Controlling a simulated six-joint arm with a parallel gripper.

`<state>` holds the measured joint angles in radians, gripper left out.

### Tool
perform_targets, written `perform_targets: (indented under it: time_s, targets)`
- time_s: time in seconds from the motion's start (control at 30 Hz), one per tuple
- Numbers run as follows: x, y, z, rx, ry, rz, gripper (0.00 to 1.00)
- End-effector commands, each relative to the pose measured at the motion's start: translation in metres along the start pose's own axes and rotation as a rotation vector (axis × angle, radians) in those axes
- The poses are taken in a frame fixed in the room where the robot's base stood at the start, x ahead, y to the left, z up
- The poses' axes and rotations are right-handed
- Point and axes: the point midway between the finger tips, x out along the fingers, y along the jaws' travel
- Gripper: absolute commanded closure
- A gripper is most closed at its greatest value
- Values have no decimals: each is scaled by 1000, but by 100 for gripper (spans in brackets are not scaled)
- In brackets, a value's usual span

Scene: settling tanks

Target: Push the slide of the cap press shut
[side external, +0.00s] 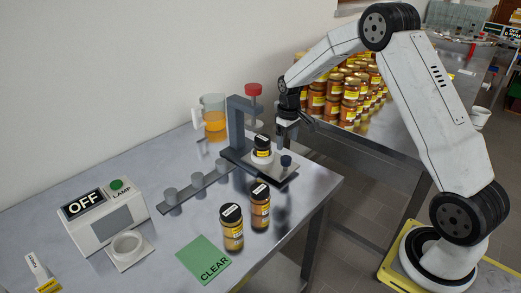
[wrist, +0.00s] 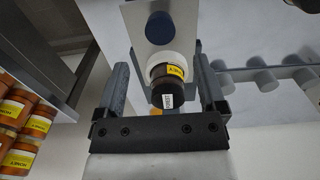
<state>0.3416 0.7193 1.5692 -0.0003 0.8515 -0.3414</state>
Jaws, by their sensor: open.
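The cap press (side external: 240,128) is a dark grey frame with a red knob (side external: 253,89) on top. Its slide (side external: 276,178) is a flat plate sticking out from the frame to the front right. A dark knob (side external: 286,161) stands at the slide's outer end; it also shows in the wrist view (wrist: 160,25). A dark-lidded honey jar (side external: 262,145) sits upright in a white holder on the slide. My gripper (side external: 287,134) is open and hangs above the slide beside the jar. In the wrist view the jar (wrist: 168,90) appears between the fingers; contact cannot be told.
Two jars (side external: 232,230) (side external: 260,208) stand in front of the press. A grey rack of pegs (side external: 195,190), a jug (side external: 213,118) and a lamp box reading OFF (side external: 100,215) lie left. A green CLEAR mat (side external: 205,260) is at the front. Stacked jars (side external: 345,95) stand behind.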

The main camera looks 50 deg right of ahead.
Motion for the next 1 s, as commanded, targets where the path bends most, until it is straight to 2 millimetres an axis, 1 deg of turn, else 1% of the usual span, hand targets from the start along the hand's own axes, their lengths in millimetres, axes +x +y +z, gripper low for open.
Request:
perform_targets:
  time_s: [0.13,0.37,0.47,0.5,0.57,0.6,0.63,0.67,0.87,1.0]
  targets:
    - [-6,0,0,0,0,0,10]
    - [-6,0,0,0,0,0,10]
    - [-6,0,0,2,1,0,39]
    - [-6,0,0,6,3,1,52]
    - [-6,0,1,17,10,2,71]
    - [-5,0,2,29,16,4,84]
    - [-4,0,4,41,21,5,93]
    - [-4,0,5,56,30,7,100]
    - [2,-1,18,218,118,20,100]
    - [6,-2,34,384,211,25,100]
